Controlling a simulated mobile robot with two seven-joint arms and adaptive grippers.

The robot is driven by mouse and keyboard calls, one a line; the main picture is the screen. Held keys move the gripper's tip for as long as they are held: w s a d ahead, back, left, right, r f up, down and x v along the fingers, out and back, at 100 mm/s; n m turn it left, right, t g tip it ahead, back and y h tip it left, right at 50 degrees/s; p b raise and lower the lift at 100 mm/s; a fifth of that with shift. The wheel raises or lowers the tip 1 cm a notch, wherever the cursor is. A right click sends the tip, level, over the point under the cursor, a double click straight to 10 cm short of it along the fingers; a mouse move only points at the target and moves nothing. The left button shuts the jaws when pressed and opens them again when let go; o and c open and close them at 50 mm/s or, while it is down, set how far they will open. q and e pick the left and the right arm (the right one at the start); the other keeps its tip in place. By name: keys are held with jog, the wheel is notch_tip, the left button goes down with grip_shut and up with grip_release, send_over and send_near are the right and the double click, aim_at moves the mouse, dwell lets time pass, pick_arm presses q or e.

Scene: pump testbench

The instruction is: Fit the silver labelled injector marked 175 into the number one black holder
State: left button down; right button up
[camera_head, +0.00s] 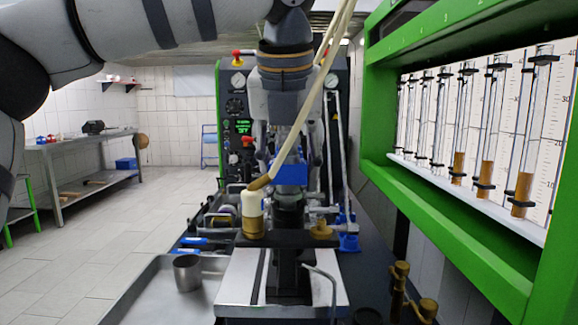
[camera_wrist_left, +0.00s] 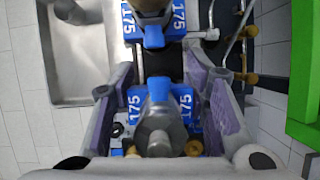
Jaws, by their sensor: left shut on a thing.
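My left gripper (camera_head: 290,158) points down at the middle of the bench and is shut on the silver injector. The injector's blue label (camera_head: 291,174) shows below the fingers. In the left wrist view the silver injector (camera_wrist_left: 158,132) sits between both finger pads, and its blue label reads 175. A second blue piece marked 175 (camera_wrist_left: 154,36) shows at the top of that view. A black holder (camera_head: 288,240) stands on the bench under the injector. The injector's lower end is hard to make out, so I cannot tell whether it touches the holder. No holder number is readable. My right gripper is not in view.
A cream-and-brass fitting with a hose (camera_head: 252,213) stands just left of the injector. A metal cup (camera_head: 187,272) is on the steel tray (camera_head: 140,298). The green frame (camera_head: 455,245) with glass tubes is close on the right. Brass fittings (camera_head: 400,290) are at front right.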

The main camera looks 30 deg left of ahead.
aim_at(287, 128)
pick_arm(q)
jog(key=shift+f, duration=0.55)
jog(key=c, duration=1.2)
grip_release()
jog(key=v, duration=1.1)
